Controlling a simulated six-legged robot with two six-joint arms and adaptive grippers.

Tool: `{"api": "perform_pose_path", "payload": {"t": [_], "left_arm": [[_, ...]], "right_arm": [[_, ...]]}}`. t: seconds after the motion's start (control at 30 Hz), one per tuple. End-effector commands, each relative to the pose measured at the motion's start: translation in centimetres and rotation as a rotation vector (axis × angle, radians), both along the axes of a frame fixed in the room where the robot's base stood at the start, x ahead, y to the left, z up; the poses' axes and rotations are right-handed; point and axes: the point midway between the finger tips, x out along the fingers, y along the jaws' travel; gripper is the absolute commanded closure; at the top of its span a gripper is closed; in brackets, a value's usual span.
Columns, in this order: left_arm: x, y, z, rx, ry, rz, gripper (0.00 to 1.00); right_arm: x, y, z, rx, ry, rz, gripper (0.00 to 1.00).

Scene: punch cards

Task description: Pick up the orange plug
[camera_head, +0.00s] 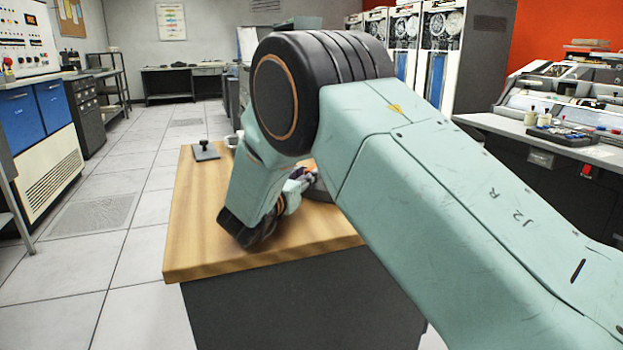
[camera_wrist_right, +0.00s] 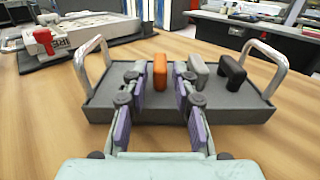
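The orange plug (camera_wrist_right: 160,72) stands upright in a grey tray (camera_wrist_right: 108,104) with two metal handles, in the right wrist view. A grey plug (camera_wrist_right: 199,70) and a black plug (camera_wrist_right: 232,74) stand to its right in the same tray. My right gripper (camera_wrist_right: 158,82) is open, its fingers reaching over the tray's near edge. The orange plug appears between the two fingertips; I cannot tell how far beyond them it is. In the head view my right arm hides the plugs and most of the tray. My left gripper is not in view.
The tray stands on a wooden table (camera_head: 205,245). A device with a red part (camera_wrist_right: 61,42) lies left of the tray in the wrist view. A small dark stand (camera_head: 205,152) sits at the table's far left corner. The table's near left part is clear.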

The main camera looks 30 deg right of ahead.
Motion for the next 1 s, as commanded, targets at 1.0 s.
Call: {"api": "perform_pose_path", "payload": {"t": [1.0], "left_arm": [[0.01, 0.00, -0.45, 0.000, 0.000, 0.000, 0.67]], "right_arm": [[0.91, -1.45, 0.09, -0.001, -0.001, 0.000, 1.00]]}}
